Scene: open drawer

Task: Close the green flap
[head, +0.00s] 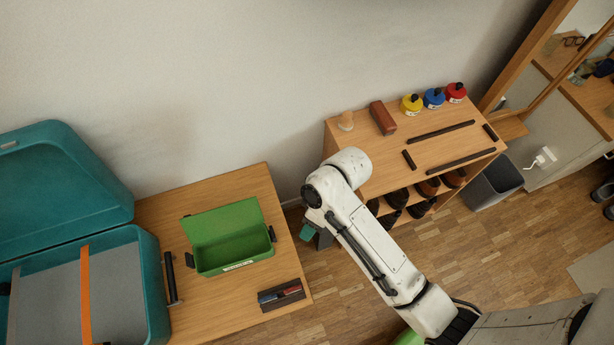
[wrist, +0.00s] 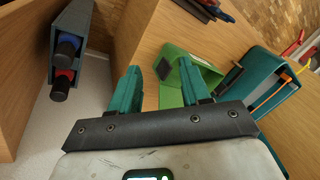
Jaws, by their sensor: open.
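The green box (head: 235,264) stands on the wooden table in the head view. Its green flap (head: 225,222) is raised, standing up along the back edge, and the box interior is open to view. My gripper (head: 308,232) is to the right of the table and the box, partly hidden behind my arm, apart from the flap. In the wrist view my gripper's two teal fingers (wrist: 165,85) are spread, with nothing held between them. The green box (wrist: 172,93) shows beyond the fingers, partly covered by the right one.
An open teal case (head: 152,285) with an orange strap lies left of the box. A small tray (head: 283,295) with red and blue items is at the table's front right. A wooden shelf (head: 375,155) with yellow, blue and red containers stands right, beside a grey bin (head: 492,183).

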